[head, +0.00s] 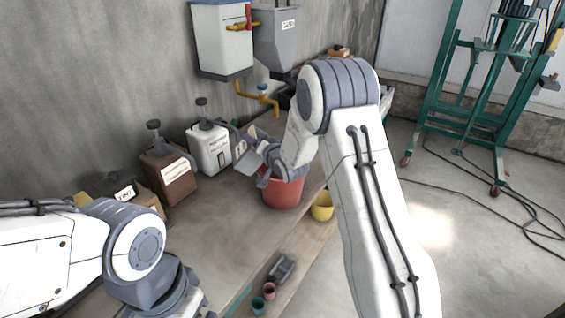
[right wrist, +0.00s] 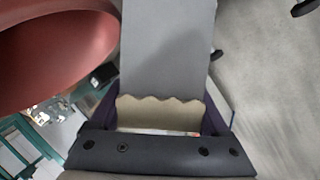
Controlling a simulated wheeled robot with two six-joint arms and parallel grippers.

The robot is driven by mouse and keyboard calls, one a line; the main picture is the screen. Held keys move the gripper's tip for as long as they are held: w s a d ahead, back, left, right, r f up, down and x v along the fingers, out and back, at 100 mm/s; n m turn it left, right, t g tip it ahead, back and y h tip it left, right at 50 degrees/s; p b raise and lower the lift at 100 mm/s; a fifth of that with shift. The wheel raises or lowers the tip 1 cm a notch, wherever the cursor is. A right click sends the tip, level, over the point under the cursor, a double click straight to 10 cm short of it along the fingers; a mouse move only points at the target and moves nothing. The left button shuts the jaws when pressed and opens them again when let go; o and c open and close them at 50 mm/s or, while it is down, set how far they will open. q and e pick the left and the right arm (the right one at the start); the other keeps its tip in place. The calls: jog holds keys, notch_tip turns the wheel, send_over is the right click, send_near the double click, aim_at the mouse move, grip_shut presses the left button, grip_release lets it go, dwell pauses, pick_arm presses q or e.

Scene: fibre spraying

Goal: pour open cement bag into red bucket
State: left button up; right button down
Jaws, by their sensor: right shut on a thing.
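The red bucket (head: 284,191) stands on the bench in the head view, under my right wrist. It also fills the upper left of the right wrist view (right wrist: 45,60). My right gripper (head: 249,163) is tilted over the bucket's left rim, partly hidden by its own wrist. It is shut on the cement bag, whose beige, jagged torn edge (right wrist: 160,112) shows between the fingers in the right wrist view. Most of the bag is hidden in the head view, and I cannot tell whether cement is flowing. My left arm is at the lower left; its fingertips are out of frame.
A brown canister (head: 169,177) and a white canister (head: 210,149) stand left of the bucket by the wall. A yellow bucket (head: 322,206) is right of it. A hopper (head: 279,35) and a white tank (head: 221,40) hang above. Small cups (head: 269,290) sit lower down.

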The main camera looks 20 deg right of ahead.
aim_at(260, 159)
jog(key=shift+m, duration=0.3)
jog(key=shift+w+d+p, duration=0.2)
jog(key=shift+w+d, duration=0.05)
jog(key=shift+w, duration=0.9)
jog(key=shift+w+d+p, duration=0.15)
jog(key=shift+w+d, duration=0.05)
jog(key=shift+w, duration=0.95)
jog(key=s, duration=0.2)
jog(key=shift+s+a+f, duration=0.15)
jog(key=shift+s+a, duration=0.15)
jog(key=shift+a, duration=0.05)
jog(key=shift+s+f+m+t+y, duration=0.1)
jog(key=shift+s+m+t+y, duration=0.1)
jog(key=shift+s, duration=0.75)
jog(key=shift+s+f+m+t+y, duration=0.1)
jog(key=shift+s+m+y, duration=0.1)
jog(key=shift+s, duration=0.7)
jog(key=s, duration=0.3)
jog(key=shift+s+a+f+m+b, duration=0.25)
jog(key=shift+s+a+m+b, duration=0.05)
jog(key=shift+s, duration=0.05)
jog(key=shift+d+f+m+t+y+b, duration=0.1)
jog(key=shift+f+m+t+y+b, duration=0.25)
jog(key=shift+m, duration=0.15)
jog(key=shift+d+r+m+t+y, duration=0.15)
jog(key=shift+r+m+t+y, duration=0.15)
jog(key=shift+m, duration=0.5)
